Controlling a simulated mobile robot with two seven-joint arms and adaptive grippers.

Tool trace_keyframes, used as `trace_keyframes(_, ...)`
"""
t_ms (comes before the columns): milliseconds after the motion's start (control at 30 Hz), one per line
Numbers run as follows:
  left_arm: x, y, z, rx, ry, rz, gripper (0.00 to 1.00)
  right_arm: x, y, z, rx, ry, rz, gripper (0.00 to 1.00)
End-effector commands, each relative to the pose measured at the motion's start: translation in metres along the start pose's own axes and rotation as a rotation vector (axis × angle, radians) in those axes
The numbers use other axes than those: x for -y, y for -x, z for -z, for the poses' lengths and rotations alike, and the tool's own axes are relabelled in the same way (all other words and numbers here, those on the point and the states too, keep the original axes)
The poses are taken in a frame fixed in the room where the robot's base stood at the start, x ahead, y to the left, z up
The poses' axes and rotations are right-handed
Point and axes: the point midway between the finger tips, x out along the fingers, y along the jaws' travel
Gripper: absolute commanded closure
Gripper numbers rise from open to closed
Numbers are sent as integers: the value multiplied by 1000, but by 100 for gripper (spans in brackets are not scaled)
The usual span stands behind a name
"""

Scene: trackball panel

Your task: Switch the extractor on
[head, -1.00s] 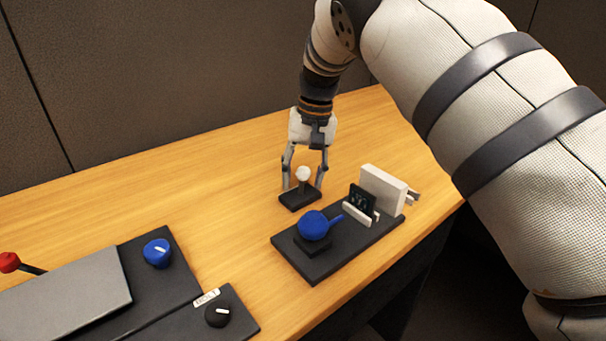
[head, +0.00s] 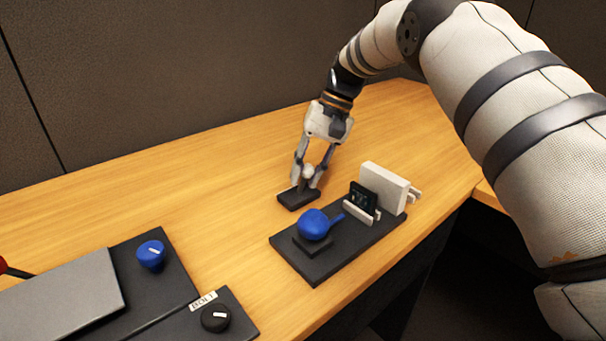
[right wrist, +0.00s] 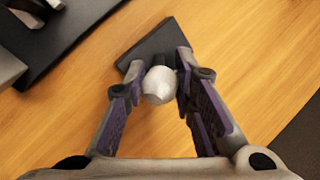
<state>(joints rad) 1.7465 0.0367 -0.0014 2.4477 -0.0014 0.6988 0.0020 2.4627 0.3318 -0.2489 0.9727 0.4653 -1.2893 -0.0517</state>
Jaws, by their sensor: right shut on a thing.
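A small switch with a white round knob (head: 308,172) on a short dark stem stands on a dark base plate (head: 296,200) on the wooden table. My right gripper (head: 305,182) comes down tilted from the upper right and is shut on the switch's lever. In the right wrist view the white knob (right wrist: 158,87) sits between the two fingers, with the dark base (right wrist: 150,45) beyond it. No label naming the extractor is readable on it. My left gripper is not in view.
A dark panel (head: 310,268) with a blue ball (head: 312,224), a small dark screen (head: 362,198) and a white box (head: 384,187) lies just in front. At the left are a blue knob (head: 151,254) and a black knob (head: 215,318) labelled BOLT. The table behind is clear.

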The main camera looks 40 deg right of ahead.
Motion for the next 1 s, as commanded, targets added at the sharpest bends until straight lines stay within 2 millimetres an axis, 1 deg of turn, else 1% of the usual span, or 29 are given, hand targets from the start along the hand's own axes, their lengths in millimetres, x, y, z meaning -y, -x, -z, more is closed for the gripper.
trace_keyframes(200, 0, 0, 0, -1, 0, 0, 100, -1, -1, 0, 1, -1, -3, 100)
trace_keyframes(233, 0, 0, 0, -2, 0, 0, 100, -1, -1, 0, 1, -1, -3, 69)
trace_keyframes(300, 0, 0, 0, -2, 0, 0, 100, -1, -1, 0, 1, -1, -3, 54)
trace_keyframes(567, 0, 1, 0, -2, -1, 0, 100, 0, 0, 0, 0, 0, -3, 54)
trace_keyframes(667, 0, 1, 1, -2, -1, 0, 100, 0, 6, 0, -1, 0, -2, 54)
trace_keyframes(767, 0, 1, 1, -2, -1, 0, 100, 0, 28, 1, -5, 1, -1, 54)
trace_keyframes(900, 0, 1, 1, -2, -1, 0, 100, 0, 68, 1, -6, 0, -1, 54)
trace_keyframes(1000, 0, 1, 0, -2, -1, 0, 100, -1, 94, 0, -6, 0, -2, 54)
